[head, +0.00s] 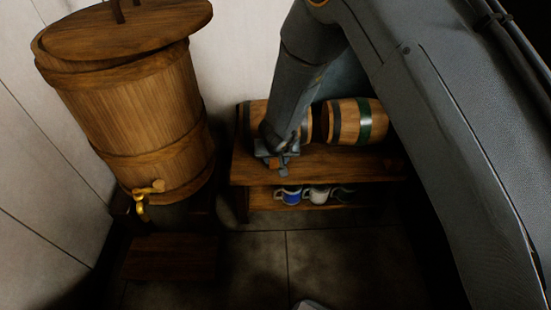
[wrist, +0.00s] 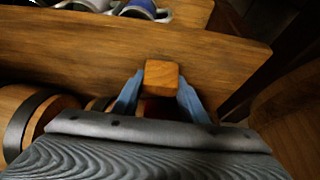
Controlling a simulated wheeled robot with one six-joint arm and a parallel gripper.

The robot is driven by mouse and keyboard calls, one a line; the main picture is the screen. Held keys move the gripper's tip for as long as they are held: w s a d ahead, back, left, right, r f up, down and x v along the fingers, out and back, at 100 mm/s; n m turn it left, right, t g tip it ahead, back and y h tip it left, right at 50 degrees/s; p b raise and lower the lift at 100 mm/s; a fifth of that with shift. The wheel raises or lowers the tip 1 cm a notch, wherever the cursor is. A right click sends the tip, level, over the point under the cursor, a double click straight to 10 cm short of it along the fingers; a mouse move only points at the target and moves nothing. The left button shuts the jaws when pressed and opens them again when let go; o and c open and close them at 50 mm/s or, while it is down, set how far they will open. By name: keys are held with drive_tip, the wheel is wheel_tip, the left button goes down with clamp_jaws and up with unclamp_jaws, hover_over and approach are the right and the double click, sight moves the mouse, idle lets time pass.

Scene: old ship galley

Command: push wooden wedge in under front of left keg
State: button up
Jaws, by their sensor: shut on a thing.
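My gripper (head: 279,160) is low over the front part of the bench top, in front of the left keg (head: 256,112). My arm hides much of that keg in the head view. In the wrist view my gripper's blue fingers (wrist: 160,100) are shut on the wooden wedge (wrist: 161,75), a small orange-brown block with its square end showing. The wedge's other end is hidden between the fingers. A dark reddish shape shows just behind the wedge. I cannot tell whether the wedge touches the keg.
The right keg (head: 362,121), with a green band, lies on the same bench (head: 330,163). Mugs, one blue (head: 291,195) and one white (head: 318,195), stand on the lower shelf. A large barrel (head: 135,115) with a brass tap (head: 143,198) stands left.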

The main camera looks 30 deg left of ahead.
drive_tip(key=shift+w+a+p, duration=0.4)
drive_tip(key=shift+w+p, duration=0.2)
drive_tip(key=shift+p, duration=1.1)
drive_tip(key=shift+w+a+p, duration=0.35)
drive_tip(key=shift+w+p, duration=0.25)
drive_tip(key=shift+p, duration=1.05)
drive_tip(key=shift+w+a+f+p, duration=0.1)
drive_tip(key=shift+w+a+p, duration=0.3)
drive_tip(key=shift+p, duration=1.55)
drive_tip(key=shift+w+d, duration=0.15)
drive_tip(key=o, duration=0.9)
drive_tip(key=shift+c, duration=0.2)
drive_tip(key=shift+c, duration=0.4)
drive_tip(key=shift+p+v, duration=1.25)
drive_tip(key=shift+v, duration=0.3)
drive_tip(key=s+d+r+p, duration=0.2)
drive_tip(key=s+r+p, duration=0.1)
drive_tip(key=s+r, duration=0.1)
drive_tip(key=shift+d+r, duration=0.2)
drive_tip(key=shift+r, duration=0.4)
